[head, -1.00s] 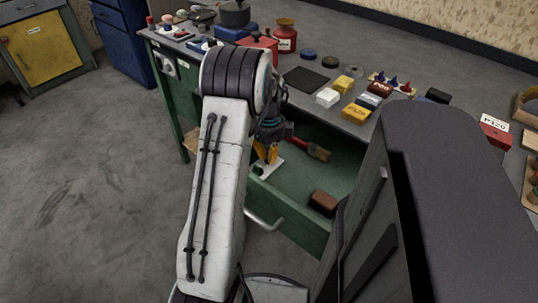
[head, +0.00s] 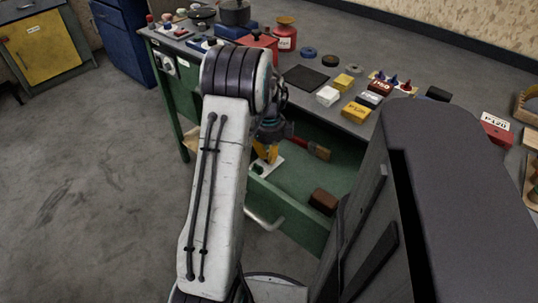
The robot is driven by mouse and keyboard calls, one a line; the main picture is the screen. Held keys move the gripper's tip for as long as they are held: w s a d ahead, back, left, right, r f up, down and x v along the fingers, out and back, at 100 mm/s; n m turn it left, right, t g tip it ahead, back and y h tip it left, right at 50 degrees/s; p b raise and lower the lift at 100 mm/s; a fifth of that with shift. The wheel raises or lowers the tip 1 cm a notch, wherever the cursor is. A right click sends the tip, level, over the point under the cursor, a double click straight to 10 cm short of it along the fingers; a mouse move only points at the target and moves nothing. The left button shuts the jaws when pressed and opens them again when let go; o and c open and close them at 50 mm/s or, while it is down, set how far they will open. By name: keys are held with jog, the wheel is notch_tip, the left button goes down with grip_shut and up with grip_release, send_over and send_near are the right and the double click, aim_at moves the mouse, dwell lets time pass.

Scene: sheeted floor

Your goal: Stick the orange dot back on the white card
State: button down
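The white card (head: 274,163) shows as a small pale patch at the left end of the open green drawer. My gripper (head: 264,158), with yellow-orange fingers, points down right over it and hides part of it. I cannot tell whether the fingertips touch the card. The fingers are small and partly behind my arm, so their opening is unclear. I cannot make out the orange dot apart from the fingers.
The drawer (head: 290,222) also holds a red-handled brush (head: 318,151) and a brown block (head: 323,201). The bench top above carries a dark mat (head: 306,78), a white block (head: 328,96), yellow blocks, a red tin (head: 286,38) and pots. Floor at left is clear.

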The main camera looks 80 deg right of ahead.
jog(key=shift+f, duration=0.1)
jog(key=c, duration=1.3)
grip_release()
jog(key=shift+c, duration=0.2)
